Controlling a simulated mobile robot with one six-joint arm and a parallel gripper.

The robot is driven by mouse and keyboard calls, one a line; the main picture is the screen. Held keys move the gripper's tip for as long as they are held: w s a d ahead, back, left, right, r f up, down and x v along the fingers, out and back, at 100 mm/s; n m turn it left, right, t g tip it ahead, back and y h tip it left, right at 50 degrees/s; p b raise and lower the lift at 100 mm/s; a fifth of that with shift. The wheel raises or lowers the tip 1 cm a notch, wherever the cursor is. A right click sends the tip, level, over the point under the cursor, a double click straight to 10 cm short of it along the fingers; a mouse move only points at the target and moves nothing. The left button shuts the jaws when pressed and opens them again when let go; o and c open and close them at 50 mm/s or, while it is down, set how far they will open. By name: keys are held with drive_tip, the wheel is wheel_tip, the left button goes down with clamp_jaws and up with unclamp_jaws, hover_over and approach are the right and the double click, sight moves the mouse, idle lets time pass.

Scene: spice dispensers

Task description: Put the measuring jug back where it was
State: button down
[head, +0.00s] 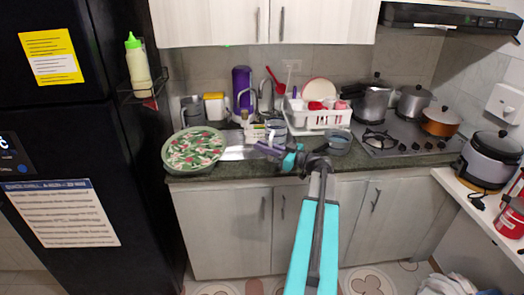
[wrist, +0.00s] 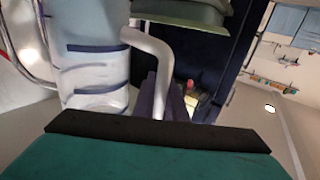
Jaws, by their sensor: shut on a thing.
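The measuring jug (head: 276,129) is clear with dark markings. In the head view it is at the sink area of the counter, just beyond my gripper (head: 270,149). In the wrist view the jug's body (wrist: 95,78) is at the left, with dark blue bands, and its pale handle (wrist: 152,48) bends down from the top. The purple fingers of my gripper (wrist: 168,102) are shut on this handle. The jug's base is hidden in the head view, so I cannot tell whether it touches the surface under it.
A floral round tray (head: 195,150) lies left of the sink. A white dish rack (head: 318,116) stands to the right, with a grey pot (head: 339,141) in front of it. The stove (head: 400,140) with pots is further right. A purple bottle (head: 242,88) stands behind the sink.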

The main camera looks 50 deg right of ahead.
drive_tip(key=shift+w+d, duration=0.2)
drive_tip(key=shift+w, duration=0.35)
drive_tip(key=shift+f, duration=0.2)
drive_tip(key=shift+f+p, duration=1.05)
drive_tip(key=shift+f, duration=0.55)
drive_tip(key=shift+f+b, duration=0.15)
drive_tip(key=shift+b, duration=0.15)
drive_tip(key=c, duration=1.8)
unclamp_jaws()
drive_tip(key=shift+r+p, duration=0.2)
drive_tip(key=shift+p, duration=0.15)
